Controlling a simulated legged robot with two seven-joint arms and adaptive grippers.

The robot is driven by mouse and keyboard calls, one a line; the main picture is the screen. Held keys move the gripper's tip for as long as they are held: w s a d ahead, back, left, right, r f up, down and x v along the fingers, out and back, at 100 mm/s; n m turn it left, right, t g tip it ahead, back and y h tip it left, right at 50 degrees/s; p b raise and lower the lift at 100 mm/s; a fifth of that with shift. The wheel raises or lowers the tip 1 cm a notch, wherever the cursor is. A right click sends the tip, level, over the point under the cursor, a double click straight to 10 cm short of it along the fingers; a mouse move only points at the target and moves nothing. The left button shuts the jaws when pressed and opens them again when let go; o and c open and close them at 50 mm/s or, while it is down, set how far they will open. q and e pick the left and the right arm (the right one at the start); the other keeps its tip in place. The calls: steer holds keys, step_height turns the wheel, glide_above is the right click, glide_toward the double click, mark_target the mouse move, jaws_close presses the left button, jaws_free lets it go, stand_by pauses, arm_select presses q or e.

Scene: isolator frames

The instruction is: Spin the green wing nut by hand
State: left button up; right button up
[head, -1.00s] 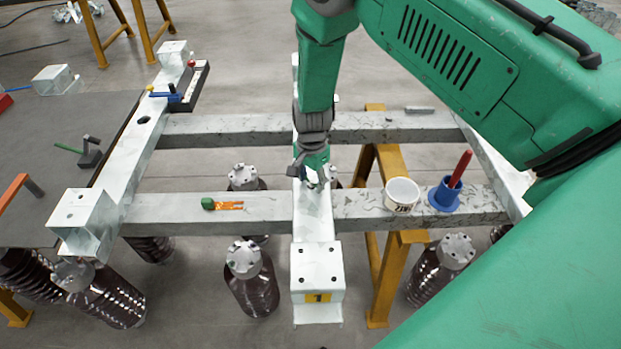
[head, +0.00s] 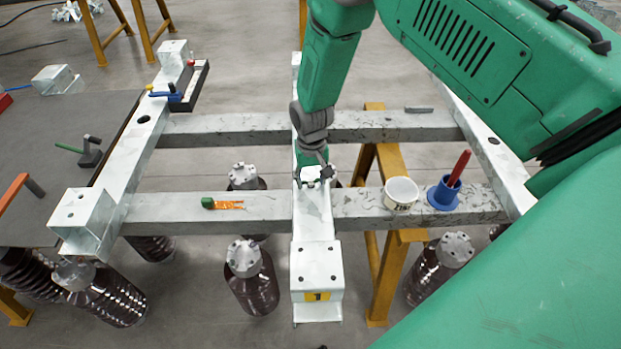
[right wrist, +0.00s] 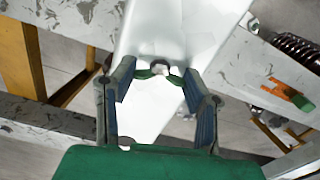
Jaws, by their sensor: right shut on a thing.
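The green wing nut (right wrist: 145,74) sits on a grey stud on the white beam (right wrist: 195,30) in the right wrist view. Its two wings lie between my right gripper's fingers (right wrist: 160,76), one wing toward each finger. In the head view, my right gripper (head: 314,177) is low over the middle white beam (head: 316,222), where it crosses the nearer grey beam. It is shut on the wing nut, which the fingers largely hide there. My left gripper is not in view.
A white cup (head: 401,193) and a blue holder (head: 443,196) with a red stick stand right of the gripper. A green-and-orange item (head: 222,204) lies to the left. A black tray (head: 190,88) sits on the left beam. Gaps between beams drop to the floor.

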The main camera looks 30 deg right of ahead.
steer(key=n, duration=0.5)
steer(key=shift+w+r+n, duration=0.1)
steer(key=shift+w+n, duration=0.15)
steer(key=shift+n, duration=0.05)
steer(key=n, duration=0.9)
steer(key=shift+n, duration=0.4)
steer(key=n, duration=0.5)
steer(key=shift+n, duration=0.3)
steer(key=n, duration=0.4)
steer(key=shift+n, duration=0.3)
steer(key=n, duration=1)
steer(key=shift+n, duration=0.4)
steer(key=n, duration=0.4)
steer(key=shift+s, duration=0.1)
steer(key=shift+n, duration=0.4)
